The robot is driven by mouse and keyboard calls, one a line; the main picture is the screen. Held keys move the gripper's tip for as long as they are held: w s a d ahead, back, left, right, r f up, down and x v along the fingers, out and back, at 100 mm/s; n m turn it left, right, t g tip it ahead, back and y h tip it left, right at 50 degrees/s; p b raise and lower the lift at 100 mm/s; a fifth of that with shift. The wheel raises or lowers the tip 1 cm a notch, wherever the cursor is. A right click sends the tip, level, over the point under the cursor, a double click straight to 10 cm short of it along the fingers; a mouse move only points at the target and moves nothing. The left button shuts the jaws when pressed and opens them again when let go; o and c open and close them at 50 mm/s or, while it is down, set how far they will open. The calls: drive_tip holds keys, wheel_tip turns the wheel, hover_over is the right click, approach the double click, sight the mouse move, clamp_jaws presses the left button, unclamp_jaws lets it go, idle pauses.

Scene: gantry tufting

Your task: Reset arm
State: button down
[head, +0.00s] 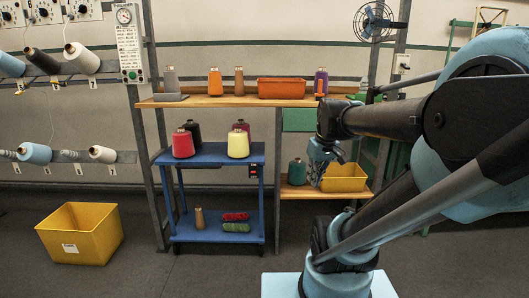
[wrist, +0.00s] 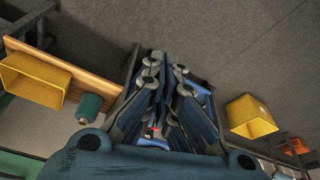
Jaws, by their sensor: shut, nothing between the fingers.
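My arm (head: 385,118) reaches in from the right of the head view, bent at its elbow, with its forearm pointing left. My gripper (head: 318,182) hangs down at the forearm's end, in front of the lower wooden shelf (head: 297,192). It appears between a teal yarn cone (head: 297,172) and a yellow bin (head: 345,177); whether it touches either is unclear. In the wrist view my gripper's fingers (wrist: 168,125) are shut with nothing held. The teal cone (wrist: 90,108) and yellow bin (wrist: 38,78) show at left there, apart from the fingers.
A blue cart (head: 213,155) with several yarn cones stands left of my gripper. The upper wooden shelf (head: 225,101) holds cones and an orange bin (head: 281,88). Metal uprights (head: 150,130) flank the shelves. A yellow bin (head: 82,234) sits on the floor. Floor in front is open.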

drive_tip(key=s+d+f+m+h, duration=0.1)
drive_tip(key=s+d+f+m, duration=0.1)
drive_tip(key=s+f, duration=0.7)
drive_tip(key=shift+s+f+m+g, duration=0.25)
drive_tip(key=shift+s+m+g, duration=0.15)
drive_tip(key=shift+m, duration=0.5)
drive_tip(key=shift+w, duration=0.1)
drive_tip(key=shift+w+f, duration=0.2)
drive_tip(key=shift+w, duration=0.25)
drive_tip(key=shift+d, duration=0.1)
